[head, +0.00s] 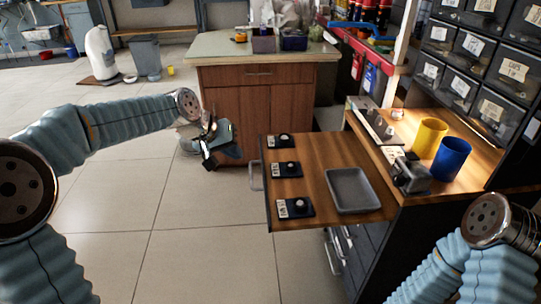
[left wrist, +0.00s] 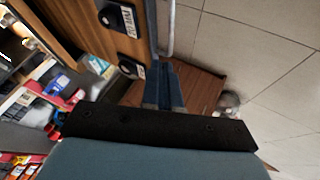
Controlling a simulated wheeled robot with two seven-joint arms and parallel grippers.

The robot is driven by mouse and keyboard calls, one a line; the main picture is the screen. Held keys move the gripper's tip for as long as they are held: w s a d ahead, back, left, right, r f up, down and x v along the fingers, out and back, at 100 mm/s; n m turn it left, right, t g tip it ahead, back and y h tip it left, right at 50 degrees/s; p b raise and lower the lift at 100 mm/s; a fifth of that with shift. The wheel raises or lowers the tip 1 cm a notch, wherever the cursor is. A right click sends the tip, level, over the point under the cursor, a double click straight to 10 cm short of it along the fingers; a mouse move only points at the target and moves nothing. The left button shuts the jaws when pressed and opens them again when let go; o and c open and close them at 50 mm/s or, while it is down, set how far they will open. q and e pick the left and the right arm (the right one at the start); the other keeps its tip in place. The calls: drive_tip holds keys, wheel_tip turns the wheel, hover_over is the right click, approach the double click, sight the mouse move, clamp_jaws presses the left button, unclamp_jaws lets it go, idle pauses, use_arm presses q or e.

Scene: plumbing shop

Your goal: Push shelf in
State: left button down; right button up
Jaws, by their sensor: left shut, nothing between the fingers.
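The pull-out wooden shelf (head: 318,163) sticks out to the left from the workbench, with a metal handle (head: 256,175) on its left front edge. It also shows in the left wrist view (left wrist: 82,26), with the handle (left wrist: 170,28) along its edge. My left gripper (head: 209,159) is left of the shelf and apart from the handle in the head view. Its fingers (left wrist: 165,85) are shut together and empty. My right arm shows at the lower right, but its gripper is not in view.
On the shelf lie a grey tray (head: 353,190) and several dark blocks with round knobs (head: 287,170). A yellow cup (head: 430,137) and a blue cup (head: 451,158) stand on the bench. A wooden cabinet (head: 240,104) stands behind. Floor left of the shelf is clear.

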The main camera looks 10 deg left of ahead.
sight(346, 161)
use_arm(q)
drive_tip(key=x, duration=0.9)
drive_tip(key=shift+w+d, duration=0.2)
drive_tip(key=shift+w, duration=0.05)
drive_tip(key=shift+f, duration=0.1)
drive_tip(key=w+d+p, duration=0.2)
drive_tip(key=d, duration=0.6)
drive_tip(key=w+d+p, duration=0.2)
drive_tip(key=w+d, duration=0.1)
drive_tip(key=d, duration=0.6)
drive_tip(key=w+d+p, duration=0.2)
drive_tip(key=d, duration=0.6)
drive_tip(key=shift+w+d, duration=0.15)
drive_tip(key=shift+d, duration=0.05)
